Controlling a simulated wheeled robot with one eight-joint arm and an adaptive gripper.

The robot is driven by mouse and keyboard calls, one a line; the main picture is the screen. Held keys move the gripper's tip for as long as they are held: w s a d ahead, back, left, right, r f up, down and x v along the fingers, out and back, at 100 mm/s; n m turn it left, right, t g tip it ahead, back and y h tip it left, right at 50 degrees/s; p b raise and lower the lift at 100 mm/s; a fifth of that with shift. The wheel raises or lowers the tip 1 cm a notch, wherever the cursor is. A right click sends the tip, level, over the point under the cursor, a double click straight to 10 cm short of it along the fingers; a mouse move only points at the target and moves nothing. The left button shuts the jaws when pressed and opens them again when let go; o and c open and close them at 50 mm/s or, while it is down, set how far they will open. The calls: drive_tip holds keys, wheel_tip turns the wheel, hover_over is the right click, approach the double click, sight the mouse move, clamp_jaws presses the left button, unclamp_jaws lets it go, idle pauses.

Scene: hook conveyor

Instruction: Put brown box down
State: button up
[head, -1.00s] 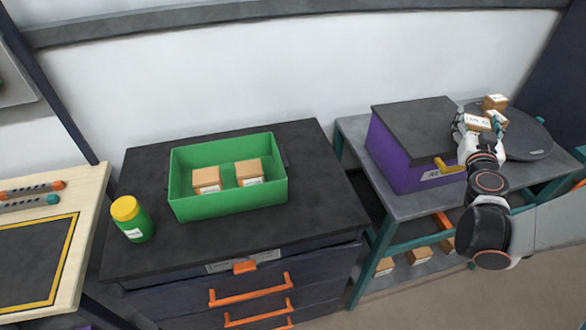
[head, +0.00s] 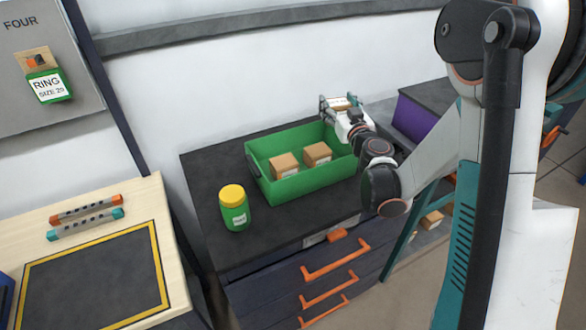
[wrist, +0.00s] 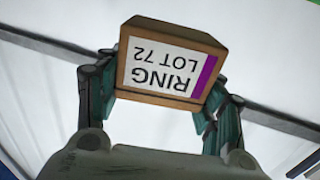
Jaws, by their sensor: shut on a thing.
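My gripper (head: 341,104) is shut on a brown box (wrist: 170,62). In the wrist view the box sits between the two fingers, with a white label reading RING LOT 72 and a purple stripe. In the head view the gripper and held box are at the right end of the green bin (head: 312,183), by its back right corner. How high the box is over the bin is hard to tell. Two other brown boxes, a left one (head: 284,165) and a right one (head: 317,153), stand inside the bin with room to their right, partly hidden by my arm.
The bin stands on a dark-topped drawer cabinet (head: 230,258) with orange handles. A green jar with a yellow lid (head: 234,208) stands left of the bin. A purple container (head: 414,122) is to the right. A wooden table with a dark yellow-edged mat (head: 95,285) is at left.

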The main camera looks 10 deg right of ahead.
drive_tip(key=s+d+r+n+g+y, duration=0.1)
drive_tip(key=s+d+n+y, duration=0.15)
drive_tip(key=d, duration=0.35)
drive_tip(key=s+d+r+n+g+y+b, duration=0.1)
drive_tip(key=s+d+n+g+y, duration=0.1)
drive_tip(key=d+y, duration=0.3)
drive_tip(key=s+d+r+n+g+y, duration=0.1)
drive_tip(key=s+d+r+n+y, duration=0.15)
drive_tip(key=d, duration=0.35)
wheel_tip(320, 180, down, 21)
drive_tip(key=b, duration=0.7)
drive_tip(key=shift+s+d, duration=0.1)
drive_tip(key=shift+f, duration=0.1)
drive_tip(key=o, duration=1.1)
drive_tip(key=p+v, duration=0.2)
drive_tip(key=v, duration=1)
drive_tip(key=shift+r+p, duration=0.35)
